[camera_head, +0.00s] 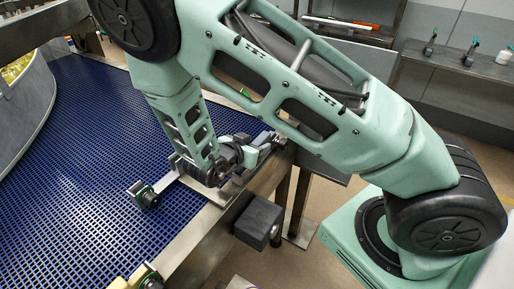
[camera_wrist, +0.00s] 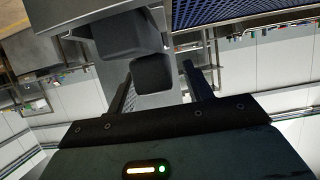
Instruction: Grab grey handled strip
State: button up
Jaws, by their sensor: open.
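A pale metal strip (camera_head: 167,181) lies across the edge of the blue belt, with a dark clamp-like fitting (camera_head: 145,195) at its left end. My gripper (camera_head: 264,144) is over the metal side rail, partly hidden by my arm. In the wrist view my gripper (camera_wrist: 158,80) is open, one finger at each side. A dark grey block-shaped handle (camera_wrist: 153,74) shows between the fingers. I cannot tell whether they touch it. A larger dark grey block (camera_wrist: 125,36) is just beyond it. How the handle joins the strip is hidden.
The blue belt (camera_head: 85,150) fills the left, edged by a metal rail (camera_head: 200,228). A dark box (camera_head: 258,222) hangs beside the rail. Another fitting (camera_head: 140,278) sits on the rail at the front.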

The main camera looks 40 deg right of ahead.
grip_shut()
jog(key=shift+r, duration=0.15)
